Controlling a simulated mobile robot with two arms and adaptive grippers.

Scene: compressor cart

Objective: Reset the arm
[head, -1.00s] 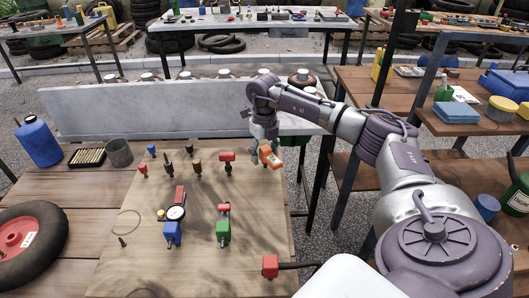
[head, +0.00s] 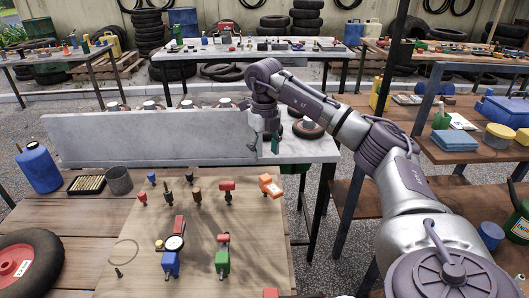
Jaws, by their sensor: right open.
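My right gripper (head: 264,147) is raised near the right end of a long grey panel, above and behind the orange block. It is open with its fingers pointing down, and it appears empty. The orange block (head: 270,185) lies at the back right of the light board (head: 200,207), apart from the gripper. A red-topped fitting (head: 227,191) stands left of it. A blue-bodied fitting (head: 171,264), a round gauge (head: 174,243) and a green-bodied fitting (head: 222,260) are nearer the front of the board. My left gripper is not in view.
The grey panel (head: 150,140) rises behind the bench. A blue jug (head: 39,167), an ammo-like tray (head: 86,185), a grey cup (head: 119,180) and a wheel (head: 22,265) sit at left. Wooden shelves (head: 355,193) stand close on the right. The board's middle right is open.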

